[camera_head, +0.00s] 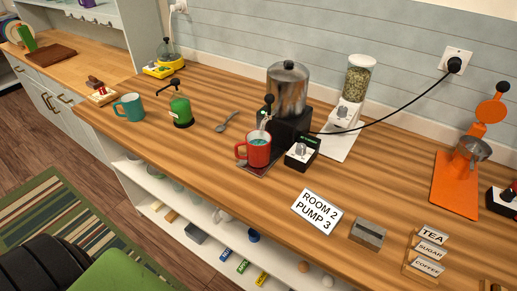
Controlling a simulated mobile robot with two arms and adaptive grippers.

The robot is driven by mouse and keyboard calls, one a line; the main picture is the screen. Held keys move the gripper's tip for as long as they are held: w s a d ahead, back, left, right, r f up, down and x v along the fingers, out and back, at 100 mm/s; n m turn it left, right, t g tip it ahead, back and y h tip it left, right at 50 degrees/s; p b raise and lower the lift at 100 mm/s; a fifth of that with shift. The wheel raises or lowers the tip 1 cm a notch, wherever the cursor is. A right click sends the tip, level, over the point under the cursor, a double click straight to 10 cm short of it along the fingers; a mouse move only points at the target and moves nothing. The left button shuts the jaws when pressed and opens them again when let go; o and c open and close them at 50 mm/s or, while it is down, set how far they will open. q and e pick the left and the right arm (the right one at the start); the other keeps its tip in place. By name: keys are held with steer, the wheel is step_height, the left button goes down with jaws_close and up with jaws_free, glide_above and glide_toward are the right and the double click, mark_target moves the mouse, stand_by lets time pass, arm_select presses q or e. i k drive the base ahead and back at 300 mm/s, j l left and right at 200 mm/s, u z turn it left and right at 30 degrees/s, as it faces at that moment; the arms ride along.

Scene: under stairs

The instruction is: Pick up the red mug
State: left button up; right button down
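The red mug (258,152) stands upright on a dark mat (254,167) on the wooden counter, under the spout of a metal and black dispenser (288,98). Its handle points left. A bluish content shows inside the mug. Neither of my grippers shows in the head view.
A black box with a knob (301,153) stands close to the right of the mug, and a spoon (227,122) lies to the left. A sign (316,211) lies in front right.

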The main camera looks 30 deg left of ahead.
mark_target(257, 142)
steer(key=l+u, duration=0.15)
steer(key=l, duration=0.3)
steer(key=k+l+u, duration=0.15)
steer(key=l, duration=0.25)
steer(key=k+l+u, duration=0.15)
steer(key=l, duration=0.25)
steer(key=k+l+u, duration=0.15)
steer(key=l, duration=0.25)
